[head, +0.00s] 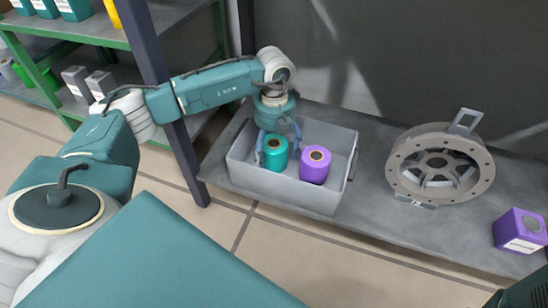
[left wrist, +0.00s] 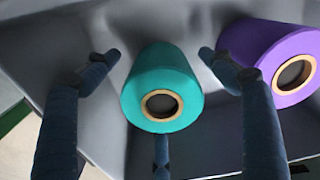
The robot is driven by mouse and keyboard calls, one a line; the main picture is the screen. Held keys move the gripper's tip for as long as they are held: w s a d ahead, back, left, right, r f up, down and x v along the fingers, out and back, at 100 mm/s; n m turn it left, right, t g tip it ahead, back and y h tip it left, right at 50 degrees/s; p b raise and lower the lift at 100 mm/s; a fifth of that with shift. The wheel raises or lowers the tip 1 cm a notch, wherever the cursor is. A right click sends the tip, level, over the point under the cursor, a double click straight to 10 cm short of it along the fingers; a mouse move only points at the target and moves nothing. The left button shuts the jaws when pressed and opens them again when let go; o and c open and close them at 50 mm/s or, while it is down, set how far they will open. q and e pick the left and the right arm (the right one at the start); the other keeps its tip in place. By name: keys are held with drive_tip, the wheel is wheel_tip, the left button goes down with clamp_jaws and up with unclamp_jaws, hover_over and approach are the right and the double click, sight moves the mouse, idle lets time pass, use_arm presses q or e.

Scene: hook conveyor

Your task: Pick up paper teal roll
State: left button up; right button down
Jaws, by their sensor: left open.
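The teal paper roll (head: 275,152) stands in a grey bin (head: 296,196) on the shelf, to the left of a purple roll (head: 315,165). In the left wrist view the teal roll (left wrist: 162,88) shows its round end with a tan core, and the purple roll (left wrist: 275,55) is at the upper right. My left gripper (head: 277,143) is open and reaches down into the bin. Its fingers (left wrist: 155,75) are spread on both sides of the teal roll, with a third finger partly hidden behind it. I cannot tell whether any finger touches the roll.
A round grey metal housing (head: 440,163) sits on the shelf (head: 375,205) right of the bin. A purple box (head: 520,231) is at the far right. A dark post (head: 165,95) stands left of the bin, beside a green rack (head: 100,35).

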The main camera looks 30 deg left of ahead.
use_arm(q)
drive_tip(key=shift+r, duration=0.1)
drive_tip(key=c, duration=1.5)
drive_tip(key=shift+r, duration=0.15)
